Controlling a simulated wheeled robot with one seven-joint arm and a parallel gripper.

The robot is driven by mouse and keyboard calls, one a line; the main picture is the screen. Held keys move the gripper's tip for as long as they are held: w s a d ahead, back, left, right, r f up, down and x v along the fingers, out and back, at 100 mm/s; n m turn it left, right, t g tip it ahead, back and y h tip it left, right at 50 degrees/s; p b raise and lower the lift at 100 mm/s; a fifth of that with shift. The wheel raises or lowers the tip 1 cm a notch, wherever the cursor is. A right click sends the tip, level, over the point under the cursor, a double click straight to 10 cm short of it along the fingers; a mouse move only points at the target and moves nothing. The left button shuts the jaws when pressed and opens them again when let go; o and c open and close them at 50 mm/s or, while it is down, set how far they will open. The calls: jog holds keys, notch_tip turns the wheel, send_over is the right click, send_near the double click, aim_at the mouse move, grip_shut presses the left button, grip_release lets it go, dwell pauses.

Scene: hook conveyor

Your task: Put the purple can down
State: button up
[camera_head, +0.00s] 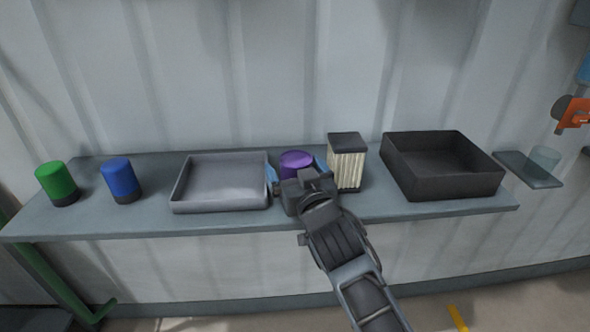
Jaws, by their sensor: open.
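The purple can (296,160) is between the grey tray and a cream box with a dark lid, at the shelf (140,226). Only its upper part shows, because my gripper hides its lower part. My gripper (298,176) is in front of the can, with its blue-tipped fingers spread on the can's left and right sides. The jaws are open around the can. Whether the can's base touches the shelf is hidden.
A grey tray (178,196) lies left of the can, and the cream box (346,168) stands close on its right. A black tray (445,187) is further right. A blue can (122,180) and a green can (57,182) stand at the left.

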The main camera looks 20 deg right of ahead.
jog(key=shift+r, duration=0.2)
jog(key=s+a+b, duration=0.1)
jog(key=s, duration=1.1)
jog(key=shift+b, duration=0.4)
jog(key=shift+f, duration=0.1)
jog(key=s+f+g+y, duration=0.1)
jog(key=s+f, duration=0.3)
jog(key=s, duration=0.6)
jog(key=s+f+g+y, duration=0.1)
jog(key=s+f, duration=0.4)
jog(key=s, duration=0.5)
jog(key=s+r, duration=0.1)
jog(key=s, duration=0.8)
jog(key=s+d+r+n+g, duration=0.1)
jog(key=s+r, duration=0.1)
jog(key=s, duration=0.7)
jog(key=shift+r, duration=0.3)
